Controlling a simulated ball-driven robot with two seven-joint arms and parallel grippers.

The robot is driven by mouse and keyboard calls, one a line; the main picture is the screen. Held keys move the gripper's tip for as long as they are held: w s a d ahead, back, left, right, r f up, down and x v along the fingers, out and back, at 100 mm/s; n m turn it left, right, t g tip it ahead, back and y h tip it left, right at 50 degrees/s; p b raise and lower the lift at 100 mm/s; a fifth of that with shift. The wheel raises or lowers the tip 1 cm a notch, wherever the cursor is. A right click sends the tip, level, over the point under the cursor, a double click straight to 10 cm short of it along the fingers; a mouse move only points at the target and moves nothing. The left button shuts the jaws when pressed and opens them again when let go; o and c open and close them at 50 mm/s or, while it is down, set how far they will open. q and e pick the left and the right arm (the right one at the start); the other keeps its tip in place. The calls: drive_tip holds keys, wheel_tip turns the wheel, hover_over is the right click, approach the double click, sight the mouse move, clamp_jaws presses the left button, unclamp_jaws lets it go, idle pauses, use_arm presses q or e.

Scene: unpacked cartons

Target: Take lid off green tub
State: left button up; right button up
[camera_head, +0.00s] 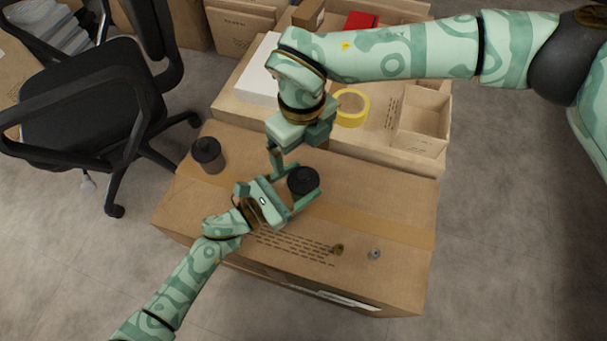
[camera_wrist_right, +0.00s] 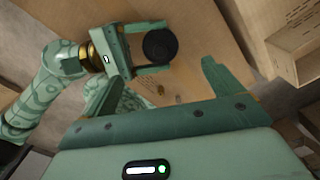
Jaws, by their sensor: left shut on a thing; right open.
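A round black lid (camera_head: 303,180) sits above the large carton, between the fingers of my left gripper (camera_head: 300,189). The lid also shows in the right wrist view (camera_wrist_right: 160,46), with my left gripper's fingers on either side of it. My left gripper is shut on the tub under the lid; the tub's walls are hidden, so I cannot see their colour. My right gripper (camera_head: 297,158) is open and empty, just behind and above the lid. Its two fingers (camera_wrist_right: 160,85) show in the right wrist view, apart from the lid.
A grey tub with a black lid (camera_head: 207,157) stands at the carton's (camera_head: 400,215) back left. A small brass piece (camera_head: 337,248) and a small grey piece (camera_head: 375,253) lie at the front right. Behind are a yellow tape roll (camera_head: 352,108) and an open box (camera_head: 425,118). An office chair (camera_head: 90,90) stands left.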

sight(302, 172)
drive_tip(key=shift+m, duration=0.5)
wheel_tip(302, 172, down, 10)
drive_tip(key=shift+f, duration=0.2)
drive_tip(key=c, duration=1.2)
drive_tip(key=shift+r, duration=0.1)
drive_tip(key=shift+w+r, duration=0.1)
use_arm(q)
drive_tip(key=shift+a+f, duration=0.15)
drive_tip(key=shift+f, duration=0.1)
use_arm(e)
drive_tip(key=shift+a+r, duration=0.1)
drive_tip(key=shift+r, duration=0.65)
use_arm(q)
drive_tip(key=shift+o, duration=0.2)
use_arm(e)
drive_tip(key=shift+r, duration=0.15)
clamp_jaws()
use_arm(q)
drive_tip(key=shift+c, duration=0.2)
